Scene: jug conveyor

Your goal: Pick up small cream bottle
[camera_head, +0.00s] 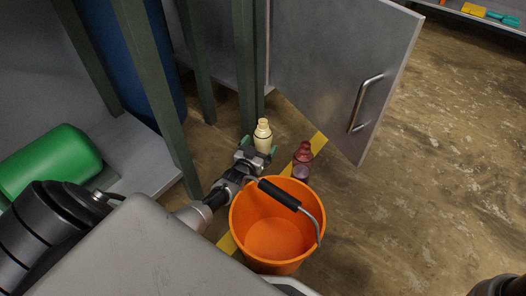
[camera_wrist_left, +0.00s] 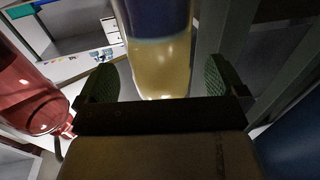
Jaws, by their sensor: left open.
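The small cream bottle (camera_head: 263,134) stands upright behind the orange bucket in the head view, near the foot of a green post. My left gripper (camera_head: 259,148) reaches it from the near side, its green-padded fingers open on either side of the bottle. In the left wrist view the cream bottle (camera_wrist_left: 160,68), with a dark purple-blue band, fills the gap between the open fingers (camera_wrist_left: 158,82). A gap shows between the bottle and each finger pad there. The bottle's lower part is hidden by the gripper in the head view.
A dark red bottle (camera_head: 303,153) stands just right of the cream one; it also shows in the left wrist view (camera_wrist_left: 28,95). The orange bucket (camera_head: 250,243) with its raised handle is close in front. Green posts (camera_head: 160,95) and an open grey door (camera_head: 335,60) flank the spot.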

